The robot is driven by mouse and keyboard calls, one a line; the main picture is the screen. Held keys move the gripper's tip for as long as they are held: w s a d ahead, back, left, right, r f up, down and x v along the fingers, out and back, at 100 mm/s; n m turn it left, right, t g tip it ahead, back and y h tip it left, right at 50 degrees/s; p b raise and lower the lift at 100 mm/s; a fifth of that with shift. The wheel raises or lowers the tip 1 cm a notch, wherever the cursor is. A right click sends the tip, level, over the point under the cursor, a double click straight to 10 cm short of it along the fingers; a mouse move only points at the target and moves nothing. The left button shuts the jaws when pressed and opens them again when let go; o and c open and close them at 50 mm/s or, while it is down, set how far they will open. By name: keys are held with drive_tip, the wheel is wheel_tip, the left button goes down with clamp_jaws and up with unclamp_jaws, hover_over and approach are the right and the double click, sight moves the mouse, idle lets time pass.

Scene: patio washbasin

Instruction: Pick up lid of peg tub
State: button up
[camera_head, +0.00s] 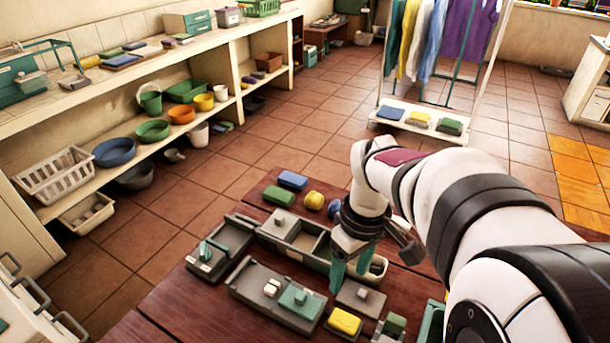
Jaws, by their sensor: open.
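My gripper (350,268) points down over the dark red table, its two teal fingers apart with nothing visible between them. A flat grey lid with a small knob (361,296) lies just in front of and below the fingers. A cream-rimmed tub (378,277) with dark contents sits behind and right of the fingers, partly hidden by them; it looks open. Another grey lid-like plate with a knob (281,221) covers the left part of a long grey compartment tray (310,257). No label tells which one is the peg tub lid.
A grey case with a teal plate (297,299), a yellow block (344,321) and a green block (394,325) stand close in front. A grey box (219,248) is at left. Blue blocks and a yellow ball (314,200) lie behind. The table's left front is clear.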

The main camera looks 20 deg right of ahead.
sight(364, 293)
drive_tip(key=w+d+f+n, duration=0.4)
drive_tip(key=w+d+n, duration=0.15)
drive_tip(key=d, duration=0.25)
drive_tip(key=shift+m+h, duration=0.3)
drive_tip(key=shift+m, duration=0.05)
wheel_tip(364, 293, down, 16)
drive_tip(key=shift+d+r, duration=0.1)
clamp_jaws()
